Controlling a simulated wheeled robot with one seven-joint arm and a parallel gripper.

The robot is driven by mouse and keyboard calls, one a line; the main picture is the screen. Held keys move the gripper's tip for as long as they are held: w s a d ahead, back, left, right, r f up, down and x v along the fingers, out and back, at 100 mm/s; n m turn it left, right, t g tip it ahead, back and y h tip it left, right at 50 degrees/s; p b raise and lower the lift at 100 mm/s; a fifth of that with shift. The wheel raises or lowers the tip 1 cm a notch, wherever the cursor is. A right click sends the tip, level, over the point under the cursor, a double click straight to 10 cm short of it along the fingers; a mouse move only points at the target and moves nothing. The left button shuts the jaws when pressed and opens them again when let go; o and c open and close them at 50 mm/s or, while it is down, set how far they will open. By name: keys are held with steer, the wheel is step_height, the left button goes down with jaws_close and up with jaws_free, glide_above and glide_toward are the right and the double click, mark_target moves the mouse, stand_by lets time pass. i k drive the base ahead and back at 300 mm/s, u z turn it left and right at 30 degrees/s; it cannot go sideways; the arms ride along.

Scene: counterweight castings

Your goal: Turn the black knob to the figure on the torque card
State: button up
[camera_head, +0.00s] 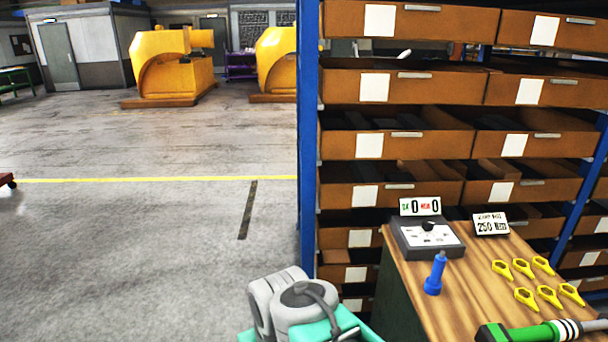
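The black knob (428,226) sits on top of a dark grey control box (410,246) with a pale panel, at the back left of the wooden bench. The knob is small here, and I cannot read its setting or the marks around it. The torque card (490,225) stands to the right of the box and reads 250, with a unit that looks like Nm. A grey and teal part of my own body shows at the bottom, left of the bench. My gripper is not in view.
A counter sign (420,206) showing 0 and 0 stands behind the box. A bin rack (309,150) rises behind. Open floor lies left.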

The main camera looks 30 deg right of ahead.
mark_target(428, 225)
steer(key=z, duration=0.5)
steer(key=i, duration=2.1)
steer(key=z, duration=0.2)
